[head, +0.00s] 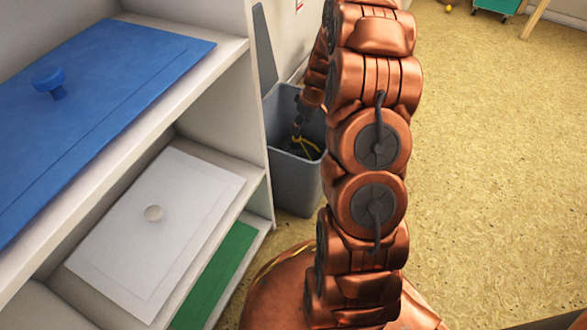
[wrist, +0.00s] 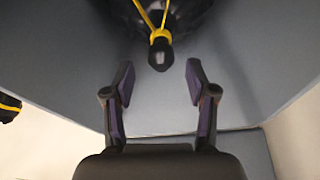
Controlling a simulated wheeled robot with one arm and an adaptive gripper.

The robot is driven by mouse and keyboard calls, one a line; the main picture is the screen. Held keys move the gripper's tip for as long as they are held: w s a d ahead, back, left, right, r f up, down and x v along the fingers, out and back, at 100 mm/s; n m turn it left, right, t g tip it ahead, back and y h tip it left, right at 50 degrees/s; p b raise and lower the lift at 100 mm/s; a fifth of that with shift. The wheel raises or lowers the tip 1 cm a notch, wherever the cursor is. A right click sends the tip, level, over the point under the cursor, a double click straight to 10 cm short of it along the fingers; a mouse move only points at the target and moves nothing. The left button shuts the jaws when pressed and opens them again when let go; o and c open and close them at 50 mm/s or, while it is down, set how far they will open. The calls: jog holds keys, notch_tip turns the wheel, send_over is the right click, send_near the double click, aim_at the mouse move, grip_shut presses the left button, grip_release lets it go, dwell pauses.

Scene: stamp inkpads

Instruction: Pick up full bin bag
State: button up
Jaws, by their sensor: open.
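The full bin bag (wrist: 190,18) is black with a yellow tie, and its gathered dark neck (wrist: 160,52) points toward my gripper in the wrist view. In the head view the yellow tie (head: 308,143) shows inside the grey bin (head: 296,185). My gripper (wrist: 158,82) is open, with its two fingers apart on either side of the line of the neck. The neck's tip lies just ahead of the gap, and nothing is held. In the head view my arm hides part of the bin, and the gripper is mostly hidden there.
A white shelf unit (head: 257,120) stands left of the bin, with a blue inkpad (head: 110,75), a white inkpad (head: 160,225) and a green inkpad (head: 215,275). The bin's walls surround my gripper closely.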

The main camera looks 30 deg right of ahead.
aim_at(303, 147)
jog(key=x, duration=0.2)
jog(key=shift+w+a+f+b, duration=0.1)
jog(key=shift+a+f+b, duration=0.1)
jog(key=shift+f+b, duration=0.15)
jog(key=shift+b+x, duration=1.25)
jog(key=shift+x, duration=1.25)
jog(key=shift+w, duration=0.2)
grip_shut()
jog(key=shift+r, duration=0.1)
